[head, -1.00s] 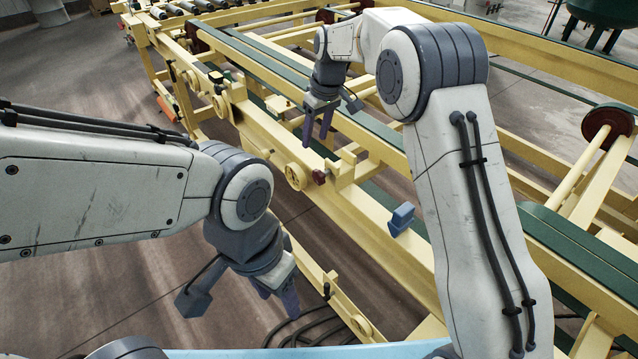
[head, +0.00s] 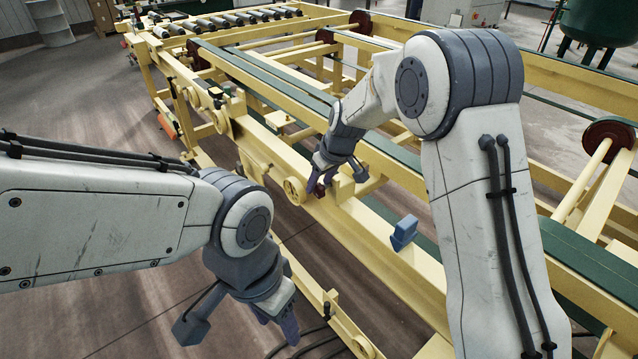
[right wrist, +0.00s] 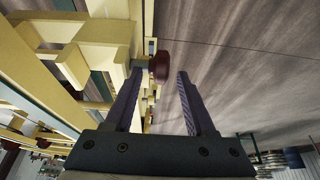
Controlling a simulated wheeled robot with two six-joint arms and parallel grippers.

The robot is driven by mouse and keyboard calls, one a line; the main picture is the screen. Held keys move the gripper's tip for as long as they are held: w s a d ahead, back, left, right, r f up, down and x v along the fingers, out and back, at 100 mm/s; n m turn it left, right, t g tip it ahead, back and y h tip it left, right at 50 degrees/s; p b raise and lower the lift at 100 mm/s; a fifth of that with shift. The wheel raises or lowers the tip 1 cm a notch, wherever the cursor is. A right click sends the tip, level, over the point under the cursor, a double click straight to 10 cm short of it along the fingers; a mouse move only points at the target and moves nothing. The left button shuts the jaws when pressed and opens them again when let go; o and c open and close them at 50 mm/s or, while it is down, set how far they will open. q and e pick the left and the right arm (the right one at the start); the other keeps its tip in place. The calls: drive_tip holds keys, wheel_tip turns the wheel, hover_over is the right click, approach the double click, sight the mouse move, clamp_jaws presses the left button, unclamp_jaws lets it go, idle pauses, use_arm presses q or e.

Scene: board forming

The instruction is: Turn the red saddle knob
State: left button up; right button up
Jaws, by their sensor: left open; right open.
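The red saddle knob (head: 319,190) is a small dark red knob on the side of the yellow frame, partly hidden by my right gripper in the head view. In the right wrist view the knob (right wrist: 160,66) shows between the fingertips, closer to the left finger. My right gripper (head: 322,178) is open at the knob; I cannot tell whether a finger touches it. Its two fingers (right wrist: 160,80) stand apart in the right wrist view. My left gripper (head: 284,326) is open and empty, low in front of the frame, well away from the knob.
A yellow handwheel (head: 294,191) sits just left of the knob on the same beam. A blue-grey block (head: 404,232) stands to the right along the frame. Yellow rails and green beams (head: 268,84) lie behind. The brown floor (head: 90,105) is open at the left.

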drive_tip(key=shift+x, duration=0.95)
clamp_jaws()
drive_tip(key=g+p, duration=0.1)
drive_tip(key=p, duration=0.2)
drive_tip(key=h+p, duration=0.1)
drive_tip(key=p, duration=0.2)
drive_tip(key=g+h+p, duration=0.1)
drive_tip(key=p, duration=0.2)
drive_tip(key=shift+w+a+r+g, duration=0.15)
drive_tip(key=shift+w+r+g, duration=0.15)
drive_tip(key=shift+w+f+g+h+p, duration=0.1)
drive_tip(key=shift+f+g+h+p, duration=0.2)
drive_tip(key=shift+g+h+p, duration=0.3)
drive_tip(key=shift+a+f+g, duration=0.1)
drive_tip(key=shift+g, duration=0.5)
drive_tip(key=shift+w+g+h, duration=0.1)
drive_tip(key=shift+g+h, duration=0.2)
drive_tip(key=shift+h, duration=0.2)
unclamp_jaws()
